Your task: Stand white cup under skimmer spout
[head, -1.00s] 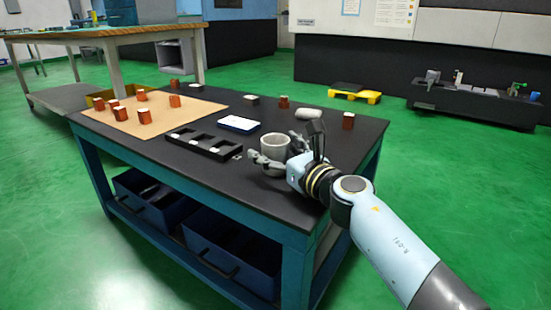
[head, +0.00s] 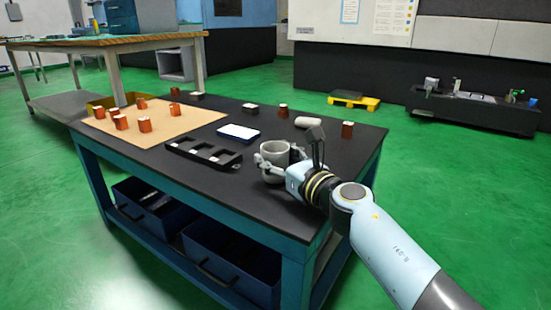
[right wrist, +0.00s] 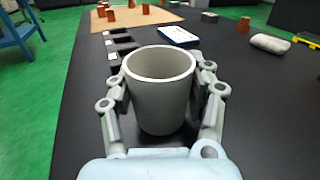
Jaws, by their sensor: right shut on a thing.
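The white cup (head: 274,163), a pale grey-white open-topped mug, is upright near the front right edge of the black table. It also shows large and empty in the right wrist view (right wrist: 160,100). My right gripper (head: 279,158) is shut on it, with one finger on each side of its wall, as the right wrist view (right wrist: 162,82) also shows. I cannot tell whether the cup's base touches the table. My left gripper is not in view. I cannot make out a skimmer spout in these frames.
The black-topped table (head: 215,185) carries a dark slotted tray (head: 203,153), a white-and-blue box (head: 238,133), a pale roll (head: 308,122) and several copper-coloured blocks (head: 145,125). A low black bench (head: 475,112) with small equipment stands far right.

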